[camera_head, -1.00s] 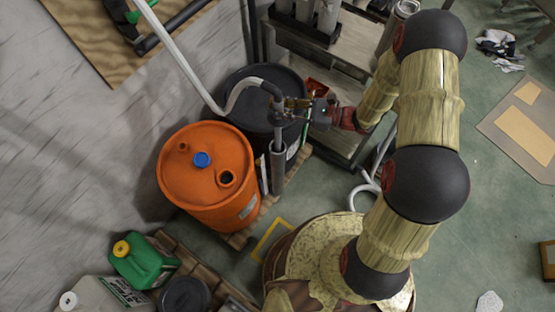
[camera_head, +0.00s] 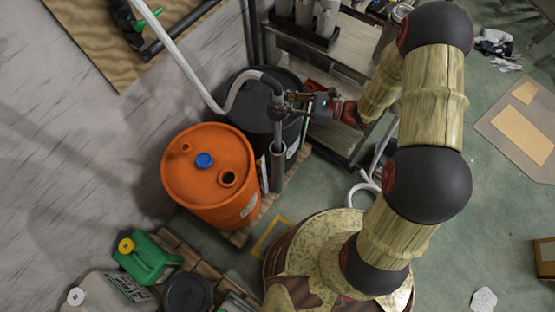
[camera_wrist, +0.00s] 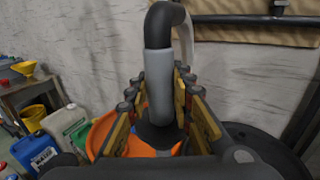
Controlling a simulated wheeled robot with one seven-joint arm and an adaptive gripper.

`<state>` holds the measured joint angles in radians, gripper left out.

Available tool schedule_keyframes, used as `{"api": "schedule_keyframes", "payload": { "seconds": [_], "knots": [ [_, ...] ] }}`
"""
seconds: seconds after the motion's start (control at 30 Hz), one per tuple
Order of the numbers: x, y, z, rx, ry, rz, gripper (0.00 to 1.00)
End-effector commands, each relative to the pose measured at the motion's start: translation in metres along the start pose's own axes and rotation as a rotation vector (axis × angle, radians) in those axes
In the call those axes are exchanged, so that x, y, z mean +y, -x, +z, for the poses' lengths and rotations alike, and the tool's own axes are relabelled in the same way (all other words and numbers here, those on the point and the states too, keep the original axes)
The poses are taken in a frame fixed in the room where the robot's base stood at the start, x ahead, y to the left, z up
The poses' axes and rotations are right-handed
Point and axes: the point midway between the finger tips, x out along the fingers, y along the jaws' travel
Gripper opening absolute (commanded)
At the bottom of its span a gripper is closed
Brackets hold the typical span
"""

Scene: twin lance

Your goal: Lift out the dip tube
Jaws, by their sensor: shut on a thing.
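The dip tube (camera_head: 278,130) is a slim upright grey tube with a dark elbow at its top, and a pale hose (camera_head: 185,68) leads from that up to the left. My gripper (camera_head: 281,103) is shut on the tube just below the elbow. In the wrist view, the grey tube (camera_wrist: 160,88) stands between the yellow finger pads of my gripper (camera_wrist: 160,100). The tube's lower part meets a wider grey sleeve (camera_head: 277,165) beside the orange drum (camera_head: 196,198); its lower end is hidden. The drum's top shows a blue cap (camera_head: 204,160) and an open dark hole (camera_head: 228,178).
A black drum (camera_head: 252,118) stands behind the tube. A shelf cart (camera_head: 340,48) is close behind my gripper. A green jerrycan (camera_head: 148,258) and a pale canister (camera_head: 110,292) are at the lower left. Open floor lies at the right.

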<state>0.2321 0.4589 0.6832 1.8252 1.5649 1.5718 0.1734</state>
Motion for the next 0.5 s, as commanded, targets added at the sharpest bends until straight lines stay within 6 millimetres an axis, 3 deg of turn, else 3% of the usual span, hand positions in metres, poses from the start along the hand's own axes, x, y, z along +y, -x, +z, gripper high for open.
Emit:
{"api": "schedule_keyframes", "payload": {
  "seconds": [0.5],
  "knots": [
    [0.0, 0.0, 0.05, -0.001, 0.0, 0.0, 0.0]
  ]
}}
